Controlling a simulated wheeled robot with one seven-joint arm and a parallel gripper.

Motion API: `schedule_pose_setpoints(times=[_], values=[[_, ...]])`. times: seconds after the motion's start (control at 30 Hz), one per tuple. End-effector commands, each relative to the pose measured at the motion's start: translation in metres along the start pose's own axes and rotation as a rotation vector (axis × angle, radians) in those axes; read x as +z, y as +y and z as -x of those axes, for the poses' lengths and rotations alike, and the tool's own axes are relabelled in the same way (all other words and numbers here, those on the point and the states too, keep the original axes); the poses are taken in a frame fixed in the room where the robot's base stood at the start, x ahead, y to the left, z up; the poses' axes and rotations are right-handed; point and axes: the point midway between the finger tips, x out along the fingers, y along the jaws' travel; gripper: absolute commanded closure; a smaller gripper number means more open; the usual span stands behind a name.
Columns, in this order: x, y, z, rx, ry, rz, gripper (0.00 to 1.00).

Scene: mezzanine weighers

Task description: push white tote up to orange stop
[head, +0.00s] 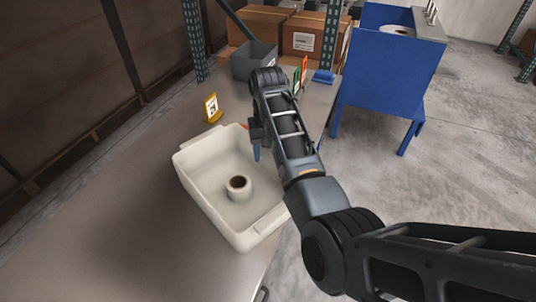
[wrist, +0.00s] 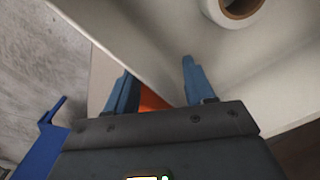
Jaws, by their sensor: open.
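The white tote (head: 212,205) stands on the bench, with a paper-white roll (head: 238,188) upright inside it; the roll also shows in the wrist view (wrist: 236,8). My gripper (head: 257,154) points down at the tote's far right corner. In the wrist view my gripper (wrist: 158,78) is open, one blue finger on each side of the tote's wall (wrist: 110,42); contact is unclear. The orange stop (wrist: 152,101) shows partly between the fingers, and a sliver (head: 245,126) shows behind the tote in the head view. Whether tote and stop touch is hidden.
A yellow number sign (head: 211,108) stands beyond the tote. A grey bin (head: 254,60), green and orange cards (head: 301,76) and a blue item (head: 323,77) are at the bench's far end. A blue machine (head: 388,62) stands right. The near bench is clear.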

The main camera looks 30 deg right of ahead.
Motion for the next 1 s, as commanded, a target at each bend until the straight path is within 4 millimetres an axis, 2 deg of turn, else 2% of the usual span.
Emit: schedule_pose_setpoints(times=[0.2,0.4,1.0], values=[[-0.001,0.000,0.037,-0.001,0.005,-0.001,0.46],[-0.001,0.001,0.058,0.000,0.003,-0.001,0.46],[-0.001,0.001,0.063,0.000,0.001,-0.001,0.46]])
